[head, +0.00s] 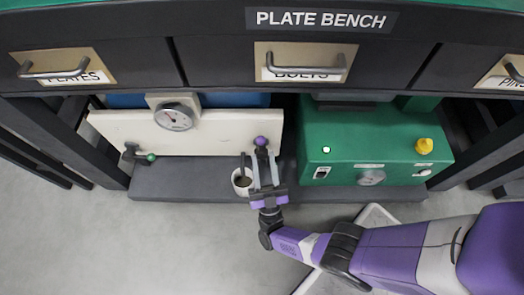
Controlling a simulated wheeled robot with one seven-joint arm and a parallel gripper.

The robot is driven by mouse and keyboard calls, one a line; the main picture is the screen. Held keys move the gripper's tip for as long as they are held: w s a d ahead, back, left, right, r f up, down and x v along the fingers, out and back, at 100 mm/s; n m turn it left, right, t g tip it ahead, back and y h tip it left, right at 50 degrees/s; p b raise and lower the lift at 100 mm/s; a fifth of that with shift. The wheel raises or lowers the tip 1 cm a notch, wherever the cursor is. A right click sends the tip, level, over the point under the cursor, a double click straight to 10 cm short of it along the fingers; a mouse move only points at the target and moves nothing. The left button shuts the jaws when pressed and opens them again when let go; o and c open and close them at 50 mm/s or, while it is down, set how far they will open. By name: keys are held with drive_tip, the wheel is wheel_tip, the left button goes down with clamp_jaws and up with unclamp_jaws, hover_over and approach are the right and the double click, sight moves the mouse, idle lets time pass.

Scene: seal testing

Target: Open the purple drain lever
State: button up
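The purple drain lever shows as a round purple knob (261,141) on a short dark stem, at the right end of the white panel. My gripper (264,160) reaches up to it from the front, its two pale fingers on either side of the area just below the knob. A small gap shows between the fingers, but I cannot tell whether they touch the stem. The lever's lower part and pivot are hidden behind the fingers. A white cup (238,184) with dark contents stands just left of my gripper, on the low shelf.
A white panel (215,132) carries a round gauge (174,117) and a green-tipped valve handle (150,157) at left. A green box (345,140) with a yellow knob (424,146) stands at right. Drawers with bar handles (305,68) overhang above. The grey floor is clear at left.

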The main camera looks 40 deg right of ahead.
drive_tip(key=s+a, duration=0.5)
drive_tip(key=s, duration=0.3)
drive_tip(key=shift+a, duration=0.25)
